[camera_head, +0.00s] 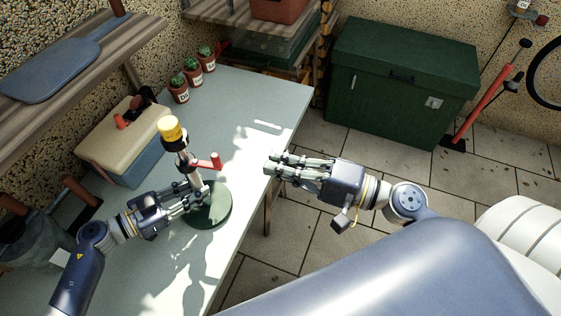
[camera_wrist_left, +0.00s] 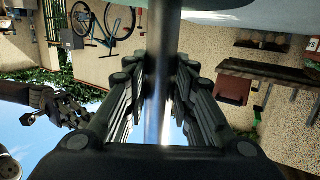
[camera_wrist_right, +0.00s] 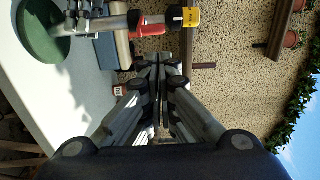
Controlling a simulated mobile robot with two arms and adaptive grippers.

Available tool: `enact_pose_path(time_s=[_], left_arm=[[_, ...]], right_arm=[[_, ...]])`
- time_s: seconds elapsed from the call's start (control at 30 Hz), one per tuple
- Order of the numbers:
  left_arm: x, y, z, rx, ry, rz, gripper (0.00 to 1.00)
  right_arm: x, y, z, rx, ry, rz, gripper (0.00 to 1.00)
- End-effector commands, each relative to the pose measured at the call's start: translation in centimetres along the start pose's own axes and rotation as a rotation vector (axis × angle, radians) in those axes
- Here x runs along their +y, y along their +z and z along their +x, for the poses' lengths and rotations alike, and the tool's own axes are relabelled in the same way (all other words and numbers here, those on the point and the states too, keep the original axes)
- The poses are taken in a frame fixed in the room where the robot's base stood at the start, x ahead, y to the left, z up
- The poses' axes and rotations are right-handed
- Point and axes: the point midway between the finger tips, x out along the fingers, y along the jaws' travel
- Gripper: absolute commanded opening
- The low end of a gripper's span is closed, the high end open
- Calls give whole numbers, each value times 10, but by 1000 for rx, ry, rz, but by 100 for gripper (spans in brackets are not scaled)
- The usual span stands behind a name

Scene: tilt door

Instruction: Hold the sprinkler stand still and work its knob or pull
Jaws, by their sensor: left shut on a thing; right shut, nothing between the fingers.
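The sprinkler stand has a round dark green base (camera_head: 212,211) on the light table, with a grey upright post (camera_head: 188,163) and a yellow and black head (camera_head: 171,130) on top. A red handle (camera_head: 211,162) sticks out to the right from the post. My left gripper (camera_head: 196,191) is shut on the post low down, just above the base; the left wrist view shows the post (camera_wrist_left: 163,70) between its fingers. My right gripper (camera_head: 270,163) is shut and empty, right of the stand and apart from it. The right wrist view shows the stand's red handle (camera_wrist_right: 150,28) beyond the fingertips.
Several small potted cacti (camera_head: 193,72) stand at the table's back edge. A cream and blue cooler box (camera_head: 122,138) stands behind the stand at left. A dark green chest (camera_head: 400,80) stands on the tiled floor. The table (camera_head: 262,100) right of the stand is clear.

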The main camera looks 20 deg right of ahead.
Motion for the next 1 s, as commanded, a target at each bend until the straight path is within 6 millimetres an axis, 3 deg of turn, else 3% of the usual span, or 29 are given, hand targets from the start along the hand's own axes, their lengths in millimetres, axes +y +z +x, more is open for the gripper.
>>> enact_pose_path(time_s=[0.37, 0.8, 1.0], left_arm=[[1, 2, 0, -4, 2, -2, 1], [1, 2, 0, -3, 2, -2, 1], [1, 2, 0, -3, 2, -2, 1]], right_arm=[[1, 0, -9, 3, 2, 3, 0], [2, 0, -86, 5, 2, 3, 0], [1, 0, -112, 2, 1, 1, 0]])
